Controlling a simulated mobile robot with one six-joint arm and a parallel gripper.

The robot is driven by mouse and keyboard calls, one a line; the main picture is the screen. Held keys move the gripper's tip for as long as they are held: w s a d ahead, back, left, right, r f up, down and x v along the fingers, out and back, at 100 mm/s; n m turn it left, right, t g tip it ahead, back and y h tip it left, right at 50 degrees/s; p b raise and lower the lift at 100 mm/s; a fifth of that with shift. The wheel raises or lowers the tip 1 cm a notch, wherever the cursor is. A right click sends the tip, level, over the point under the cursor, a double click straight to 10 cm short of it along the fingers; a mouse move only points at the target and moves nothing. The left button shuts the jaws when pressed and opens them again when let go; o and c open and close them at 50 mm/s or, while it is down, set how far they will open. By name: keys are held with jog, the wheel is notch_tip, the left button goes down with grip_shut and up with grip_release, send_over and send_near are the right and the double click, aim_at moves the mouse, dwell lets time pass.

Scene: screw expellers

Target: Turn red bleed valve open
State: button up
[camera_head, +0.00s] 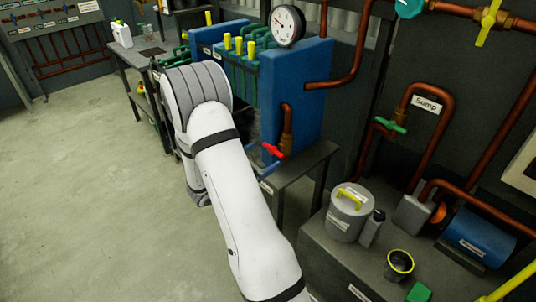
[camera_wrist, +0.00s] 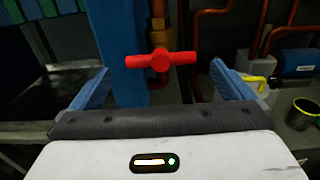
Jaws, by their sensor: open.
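The red bleed valve (camera_head: 273,151) has a red handle on a copper pipe at the right side of a blue machine (camera_head: 300,80). In the wrist view the red valve handle (camera_wrist: 161,60) lies crosswise, nearly level, on the brass fitting. My gripper (camera_wrist: 165,85) is open, with one blue finger left of the handle and one right of it. The handle sits between and a little beyond the fingers, and I see no contact. In the head view my gripper (camera_head: 262,160) is partly hidden behind my white arm, close to the valve.
A dark bench (camera_head: 300,163) stands below the valve. To the right, a lower bench holds a grey lidded bucket (camera_head: 348,212), a dark cup (camera_head: 398,265) and a blue motor (camera_head: 477,238). Copper pipes with a green valve (camera_head: 391,125) run up the wall. The floor at left is clear.

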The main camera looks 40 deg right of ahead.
aim_at(275, 149)
jog(key=shift+w+d, duration=0.15)
jog(key=shift+d, duration=1.5)
jog(key=shift+c, duration=0.2)
jog(key=c, duration=0.9)
jog(key=shift+o, duration=0.2)
